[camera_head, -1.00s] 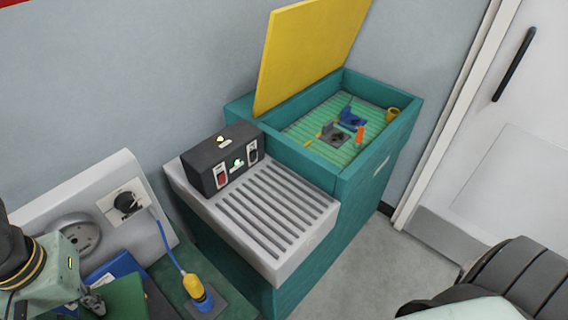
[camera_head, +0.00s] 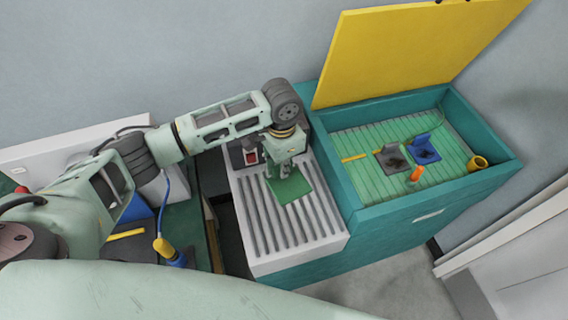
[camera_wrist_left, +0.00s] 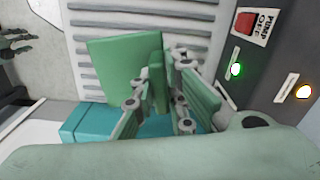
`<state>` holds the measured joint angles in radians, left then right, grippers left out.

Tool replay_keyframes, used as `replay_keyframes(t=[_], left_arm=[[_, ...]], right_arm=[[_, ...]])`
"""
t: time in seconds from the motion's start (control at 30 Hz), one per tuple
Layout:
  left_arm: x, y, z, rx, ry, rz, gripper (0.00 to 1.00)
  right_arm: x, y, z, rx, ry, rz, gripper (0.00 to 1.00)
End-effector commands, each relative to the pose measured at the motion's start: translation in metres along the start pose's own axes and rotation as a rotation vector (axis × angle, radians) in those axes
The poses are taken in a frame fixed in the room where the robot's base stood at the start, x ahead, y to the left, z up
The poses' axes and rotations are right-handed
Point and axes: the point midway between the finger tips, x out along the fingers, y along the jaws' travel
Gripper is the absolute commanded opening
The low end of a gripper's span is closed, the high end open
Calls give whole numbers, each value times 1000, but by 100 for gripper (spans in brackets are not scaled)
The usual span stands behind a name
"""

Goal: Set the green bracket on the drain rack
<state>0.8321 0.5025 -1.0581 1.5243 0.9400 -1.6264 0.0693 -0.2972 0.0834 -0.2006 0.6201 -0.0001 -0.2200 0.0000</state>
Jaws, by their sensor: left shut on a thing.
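The green bracket (camera_head: 290,188) is at my left gripper (camera_head: 282,168), over the upper part of the white slatted drain rack (camera_head: 262,262). In the left wrist view, the left gripper (camera_wrist_left: 160,98) is shut on the upright flange of the bracket, and its flat green plate (camera_wrist_left: 115,68) lies over the slats. I cannot tell whether the plate touches the rack (camera_wrist_left: 85,20).
A dark control box (camera_wrist_left: 262,50) with a red switch and lit lamps stands right beside the gripper. Right of the rack is a teal tank (camera_head: 352,200) with a raised yellow lid (camera_head: 410,50), holding grey and blue brackets (camera_head: 424,149). The rack's front is clear.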

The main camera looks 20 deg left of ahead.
Motion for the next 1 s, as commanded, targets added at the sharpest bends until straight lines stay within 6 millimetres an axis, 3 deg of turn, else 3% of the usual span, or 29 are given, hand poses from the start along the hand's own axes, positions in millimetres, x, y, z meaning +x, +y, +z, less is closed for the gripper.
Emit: replay_keyframes(t=[0.03, 0.17, 0.33, 0.63, 1.0], left_arm=[[5, 0, -2, 47, -1, 6, 0], [25, -3, -4, 151, 2, 4, 0], [37, -5, -4, 208, 3, 1, 0], [57, -5, -4, 212, 4, 0, 0], [78, -5, -4, 211, 4, 0, 0]], right_arm=[[-10, -6, 0, 0, -1, -7, 40], [-16, -17, 1, 0, -3, -20, 40], [-16, -15, 2, -1, -5, -17, 40], [7, 6, 4, 3, -4, 8, 40], [33, -1, 5, 4, -2, 0, 40]])
